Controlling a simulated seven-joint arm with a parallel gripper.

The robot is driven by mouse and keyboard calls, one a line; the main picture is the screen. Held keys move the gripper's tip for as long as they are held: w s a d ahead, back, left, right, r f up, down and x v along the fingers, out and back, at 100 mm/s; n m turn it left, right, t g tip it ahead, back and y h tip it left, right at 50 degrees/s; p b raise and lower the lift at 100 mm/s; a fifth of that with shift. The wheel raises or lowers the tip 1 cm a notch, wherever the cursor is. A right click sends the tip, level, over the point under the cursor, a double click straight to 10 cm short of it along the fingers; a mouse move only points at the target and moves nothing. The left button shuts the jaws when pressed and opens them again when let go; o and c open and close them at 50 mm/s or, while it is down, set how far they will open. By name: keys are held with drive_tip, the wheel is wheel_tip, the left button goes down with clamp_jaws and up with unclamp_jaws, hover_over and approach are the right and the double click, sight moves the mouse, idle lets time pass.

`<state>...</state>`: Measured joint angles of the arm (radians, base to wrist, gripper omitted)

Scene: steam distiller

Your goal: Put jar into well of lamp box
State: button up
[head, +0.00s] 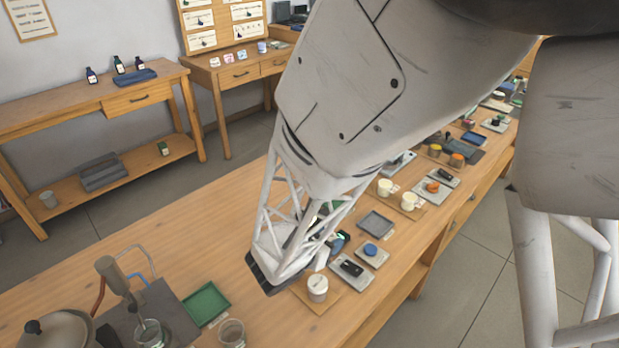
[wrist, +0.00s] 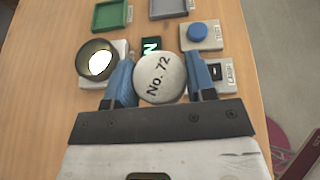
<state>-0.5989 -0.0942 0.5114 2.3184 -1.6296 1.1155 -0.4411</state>
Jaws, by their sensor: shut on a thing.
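A round, off-white jar (wrist: 160,78) marked "No. 72" is between the two blue fingers of my gripper (wrist: 160,82) in the wrist view. The fingers are shut on its sides, and I see it from above. A dark round ring with a bright glowing centre (wrist: 98,62), apparently the lamp box's well, is just left of the left finger on a pale base. A dark panel with a lit green "N" (wrist: 150,46) shows behind the jar. My gripper (head: 278,280) is low over the table in the head view, where its fingers and grip are hidden.
A white jar (head: 317,288) stands beside my gripper; I cannot tell if it is the held one. A blue-topped tile (wrist: 200,33) and a black-topped tile (head: 350,268) are nearby. Glass beakers (head: 231,332) and a green tray (head: 206,304) are left. Bare wood (head: 190,240) lies behind.

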drive_tip(key=w+a, duration=0.1)
drive_tip(key=w, duration=0.4)
drive_tip(key=w+a+f, duration=0.1)
drive_tip(key=w, duration=0.4)
drive_tip(key=w+a, duration=0.2)
drive_tip(key=w, duration=0.3)
drive_tip(key=shift+w+a+f, duration=0.1)
drive_tip(key=shift+w+f, duration=0.05)
drive_tip(key=shift+f, duration=0.05)
drive_tip(key=shift+f, duration=0.15)
drive_tip(key=shift+f, duration=1.65)
drive_tip(key=shift+f, duration=0.1)
drive_tip(key=o, duration=0.9)
drive_tip(key=shift+o, duration=0.2)
drive_tip(key=shift+v, duration=0.75)
drive_tip(key=v, duration=1)
drive_tip(key=shift+s+a+r, duration=0.15)
drive_tip(key=shift+s+r, duration=0.05)
drive_tip(key=shift+r, duration=0.05)
